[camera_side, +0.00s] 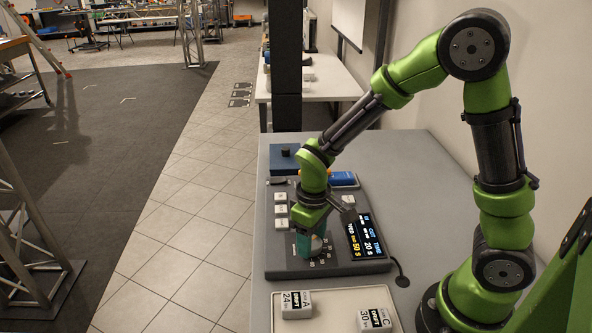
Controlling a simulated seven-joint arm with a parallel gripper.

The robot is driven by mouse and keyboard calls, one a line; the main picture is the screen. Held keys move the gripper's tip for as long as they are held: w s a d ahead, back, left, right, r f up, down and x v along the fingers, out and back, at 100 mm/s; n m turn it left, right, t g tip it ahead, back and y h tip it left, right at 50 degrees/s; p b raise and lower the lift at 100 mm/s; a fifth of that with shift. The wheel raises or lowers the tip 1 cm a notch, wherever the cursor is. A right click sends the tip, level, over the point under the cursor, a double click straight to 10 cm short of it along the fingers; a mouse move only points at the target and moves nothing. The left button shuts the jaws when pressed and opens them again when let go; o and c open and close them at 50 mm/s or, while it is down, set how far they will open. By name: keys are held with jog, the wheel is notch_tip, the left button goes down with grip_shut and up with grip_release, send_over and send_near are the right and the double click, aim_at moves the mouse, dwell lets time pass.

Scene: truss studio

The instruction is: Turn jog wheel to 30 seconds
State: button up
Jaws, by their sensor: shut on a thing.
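The control console (285,262), a dark grey panel, lies on the grey table. The jog wheel (317,244) is on its front part, mostly hidden; only a pale, rounded bit with some orange shows. My gripper (311,246) points down over it with teal fingers, shut on the jog wheel. The console's display (366,236) is lit with white and yellow text. A "20 s" and, lower down in yellow, a "50 s" can be read on it; the smaller words are unclear. Marks around the wheel are too small to read.
Several white keys (281,210) run along the console's left side. In front, a pale tray (340,298) holds two white blocks, marked A 24 (297,305) and C 30 (374,319). Behind are a blue box (285,163) and a blue item (343,179).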

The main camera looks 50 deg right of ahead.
jog(key=m, duration=0.4)
jog(key=shift+a+r+m, duration=0.1)
jog(key=shift+m, duration=0.2)
jog(key=shift+w+m, duration=0.1)
jog(key=shift+m, duration=1.8)
jog(key=o, duration=1)
jog(key=shift+o, duration=0.2)
notch_tip(320, 180, up, 17)
